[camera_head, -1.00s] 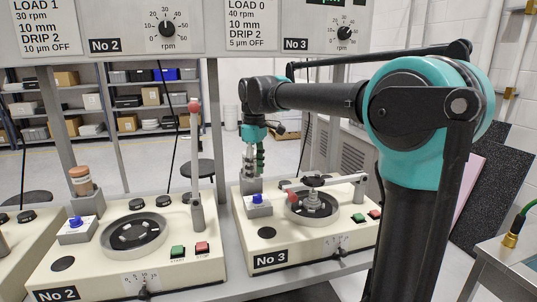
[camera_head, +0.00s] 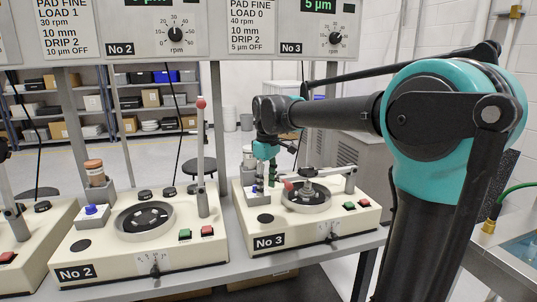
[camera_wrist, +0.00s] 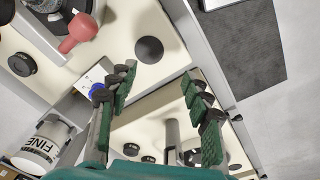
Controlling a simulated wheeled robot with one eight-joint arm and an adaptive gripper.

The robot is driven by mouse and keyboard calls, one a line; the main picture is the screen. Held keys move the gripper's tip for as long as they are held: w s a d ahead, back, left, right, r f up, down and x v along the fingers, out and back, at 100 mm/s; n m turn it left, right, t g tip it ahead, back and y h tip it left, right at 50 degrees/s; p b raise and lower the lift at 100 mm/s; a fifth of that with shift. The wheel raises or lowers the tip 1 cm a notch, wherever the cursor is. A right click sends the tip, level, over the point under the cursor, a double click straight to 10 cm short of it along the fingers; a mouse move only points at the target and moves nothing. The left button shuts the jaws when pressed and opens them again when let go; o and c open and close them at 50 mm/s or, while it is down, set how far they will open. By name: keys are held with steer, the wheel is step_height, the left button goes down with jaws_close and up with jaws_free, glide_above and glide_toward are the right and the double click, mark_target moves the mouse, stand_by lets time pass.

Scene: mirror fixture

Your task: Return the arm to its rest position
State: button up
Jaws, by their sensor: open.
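My gripper (camera_head: 266,172) hangs fingers-down over the left part of the machine marked No 3 (camera_head: 270,241) in the head view. In the wrist view my gripper (camera_wrist: 160,115) shows two green-padded fingers spread apart with nothing between them. My arm (camera_head: 340,113) reaches left from the teal joint at the right, bent down at the wrist. A white container marked FINE (camera_wrist: 42,145) lies left of the fingers in the wrist view, apart from them. A blue knob (camera_wrist: 97,88) shows close behind the left finger.
The machine marked No 2 (camera_head: 105,257) stands to the left, with a brown-capped bottle (camera_head: 95,172) in its holder. A red-tipped lever (camera_wrist: 78,33) of machine No 3 is near the gripper. Control panels (camera_head: 245,30) hang above. A sink bench (camera_head: 515,255) stands at right.

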steer(key=s+d+f+m+t, duration=0.1)
steer(key=s+d+f+m, duration=0.5)
steer(key=s+d+f, duration=0.3)
steer(key=s+d+f+m+t, duration=0.2)
steer(key=s+d+f+m, duration=0.3)
steer(key=s+d+f, duration=0.4)
step_height(320, 180, down, 6)
steer(key=shift+s+d+r+m+t, duration=0.2)
steer(key=shift+s+d+m+t, duration=0.15)
steer(key=shift+d, duration=0.55)
